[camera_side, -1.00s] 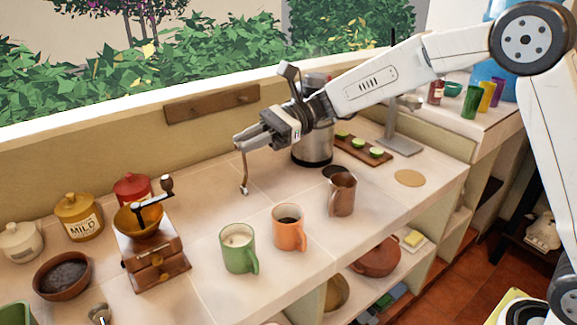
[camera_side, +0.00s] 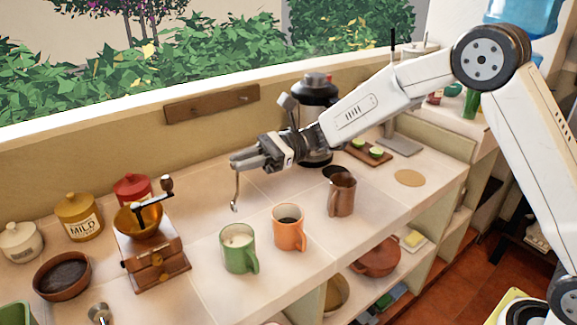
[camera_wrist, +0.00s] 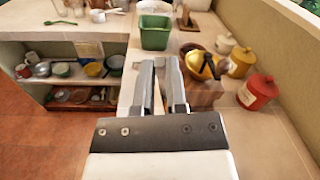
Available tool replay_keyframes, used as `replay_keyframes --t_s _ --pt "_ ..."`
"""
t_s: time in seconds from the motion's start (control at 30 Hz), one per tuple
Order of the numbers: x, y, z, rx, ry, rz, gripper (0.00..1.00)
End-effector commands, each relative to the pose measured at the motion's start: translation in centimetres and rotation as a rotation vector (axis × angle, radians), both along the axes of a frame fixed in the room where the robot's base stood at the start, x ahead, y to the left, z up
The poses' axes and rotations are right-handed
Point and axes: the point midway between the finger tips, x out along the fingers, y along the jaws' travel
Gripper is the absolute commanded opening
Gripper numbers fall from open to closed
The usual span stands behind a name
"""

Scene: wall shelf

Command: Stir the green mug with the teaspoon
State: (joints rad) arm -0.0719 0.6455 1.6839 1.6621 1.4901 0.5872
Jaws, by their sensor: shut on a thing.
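My gripper (camera_side: 236,164) is shut on the teaspoon (camera_side: 236,190), which hangs down from the fingertips above the counter in the side view. The green mug (camera_side: 238,250) stands upright on the counter, nearer the camera than the spoon, with a pale liquid in it. The spoon is apart from the mug, behind it and higher. In the wrist view my gripper (camera_wrist: 160,62) shows its two fingers close together. I cannot make out the spoon or the green mug there.
An orange mug (camera_side: 289,230) with dark liquid stands right of the green one, and a brown pitcher (camera_side: 342,195) further right. A coffee grinder (camera_side: 155,262) stands left. A green bin (camera_wrist: 155,35) shows in the wrist view. Bare counter lies beneath the spoon.

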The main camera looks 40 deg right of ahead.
Motion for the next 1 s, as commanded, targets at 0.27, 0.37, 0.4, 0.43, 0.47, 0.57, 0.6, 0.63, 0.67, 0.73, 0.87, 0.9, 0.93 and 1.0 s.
replay_keyframes --t_s 0.27,0.37,0.4,0.43,0.47,0.57,0.6,0.63,0.67,0.73,0.87,0.9,0.93,1.0 --pt "-0.2 0.0 -0.8 0.0 0.003 0.0 0.0" --pt "-0.3 0.0 -1.3 0.0 0.002 0.0 0.0" --pt "-0.4 0.0 -1.5 0.0 0.002 0.0 0.0" --pt "-0.5 0.0 -1.6 0.0 0.002 0.0 0.0" --pt "-0.5 0.0 -1.8 0.0 0.003 0.0 0.0" --pt "-0.7 0.0 -2.3 0.0 0.002 0.0 0.0" --pt "-0.8 0.0 -2.6 0.0 0.002 0.0 0.0" --pt "-0.8 0.0 -2.7 0.0 0.002 0.0 0.0" --pt "-0.8 0.0 -2.9 0.0 0.003 0.0 0.0" --pt "-0.9 0.0 -3.3 0.0 0.003 0.0 0.0" --pt "-1.1 0.0 -4.0 0.0 0.002 0.0 0.0" --pt "-1.2 0.0 -4.2 0.0 0.002 0.0 0.0" --pt "-1.3 0.0 -4.3 0.0 0.002 0.0 0.0" --pt "-1.4 0.0 -4.7 0.0 0.002 0.0 0.0"
